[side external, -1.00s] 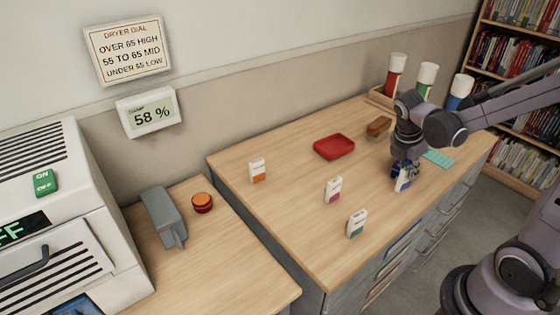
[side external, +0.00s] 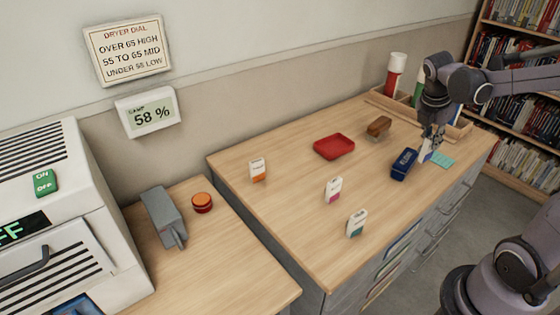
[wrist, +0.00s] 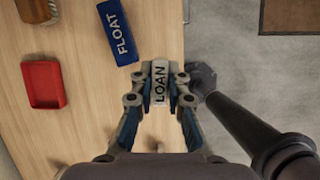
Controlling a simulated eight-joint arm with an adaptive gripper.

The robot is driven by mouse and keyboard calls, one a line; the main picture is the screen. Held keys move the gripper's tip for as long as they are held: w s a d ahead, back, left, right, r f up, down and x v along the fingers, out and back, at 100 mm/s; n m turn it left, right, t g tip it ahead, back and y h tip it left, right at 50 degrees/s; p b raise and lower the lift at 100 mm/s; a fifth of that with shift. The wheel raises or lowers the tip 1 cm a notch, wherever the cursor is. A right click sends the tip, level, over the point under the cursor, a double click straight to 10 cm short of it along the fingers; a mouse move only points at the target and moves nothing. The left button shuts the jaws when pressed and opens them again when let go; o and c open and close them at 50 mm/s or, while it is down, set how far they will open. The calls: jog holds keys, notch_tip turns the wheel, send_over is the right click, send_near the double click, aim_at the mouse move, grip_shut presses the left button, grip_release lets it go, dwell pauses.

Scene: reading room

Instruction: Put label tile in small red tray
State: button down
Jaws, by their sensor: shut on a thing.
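My gripper (side external: 428,153) is shut on a pale tile (wrist: 160,82) marked LOAN, which shows between the fingers in the wrist view. The red tray (side external: 334,147) lies to the left on the wooden counter, apart from my gripper. It looks empty and also shows at the left of the wrist view (wrist: 44,85).
A dark blue block (side external: 403,164) marked FLOAT lies just left of my gripper. A brown brush-like object (side external: 379,126) is behind it. Several small white cartons, one orange-based (side external: 258,170), stand on the counter's left part. White-capped bottles (side external: 395,73) stand at the back.

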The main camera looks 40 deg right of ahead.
jog(key=w+d, duration=0.3)
jog(key=w, duration=0.7)
jog(key=n, duration=0.1)
send_over(335, 149)
jog(key=shift+s+f, duration=0.1)
jog(key=shift+f, duration=5.95)
jog(key=shift+f, duration=0.1)
jog(key=c, duration=1.3)
grip_release()
jog(key=shift+c, duration=0.2)
